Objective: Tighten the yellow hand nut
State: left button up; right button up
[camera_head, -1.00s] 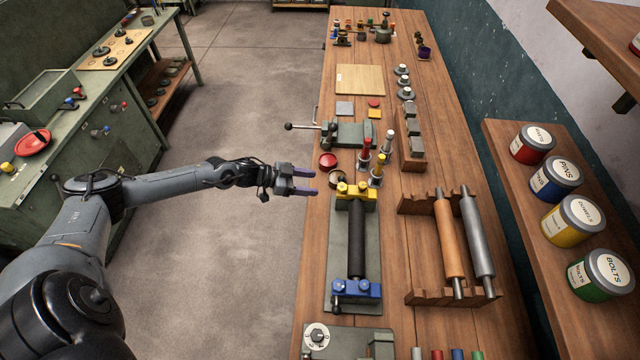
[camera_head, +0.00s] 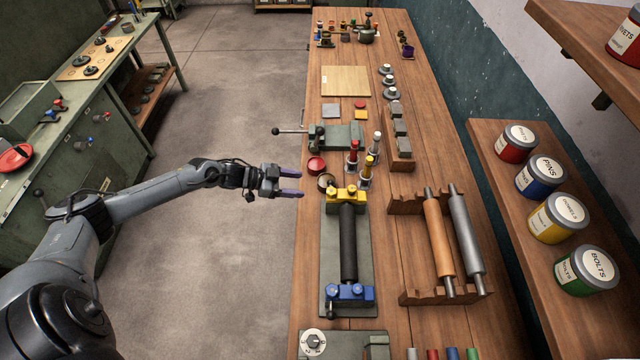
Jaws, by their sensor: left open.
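A fixture on the wooden bench has a yellow clamp block (camera_head: 346,196) at its far end, with small yellow knobs on top; which of them is the hand nut is too small to tell. A black roller (camera_head: 348,245) runs from it to a blue clamp block (camera_head: 349,293) at the near end. My left gripper (camera_head: 291,182) is open and empty at the bench's left edge, left of the yellow block and apart from it. Its fingers point right. My right gripper is not in view.
Behind the yellow block stand a brass-coloured ring (camera_head: 326,183), a red cup (camera_head: 316,166) and posts with red, white and yellow tops (camera_head: 368,163). A green vise (camera_head: 335,136) lies farther back. A wooden rack (camera_head: 407,296) holds two rollers at right.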

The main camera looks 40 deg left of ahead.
aim_at(328, 190)
pick_arm(q)
jog(key=shift+n+t, duration=0.3)
jog(key=shift+n, duration=0.4)
jog(key=x, duration=0.7)
jog(key=d+p+x, duration=0.1)
jog(key=x, duration=0.2)
jog(key=shift+s+d+f, duration=0.15)
jog(key=shift+s+f, duration=0.05)
jog(key=shift+c, duration=0.4)
jog(key=c, duration=0.9)
jog(key=m+g+h+b, duration=0.1)
jog(key=b, duration=0.3)
jog(key=shift+w+f, duration=0.15)
jog(key=shift+f, duration=0.05)
jog(key=shift+c, duration=0.3)
jog(key=shift+m+h, duration=0.3)
jog(key=shift+r, duration=0.2)
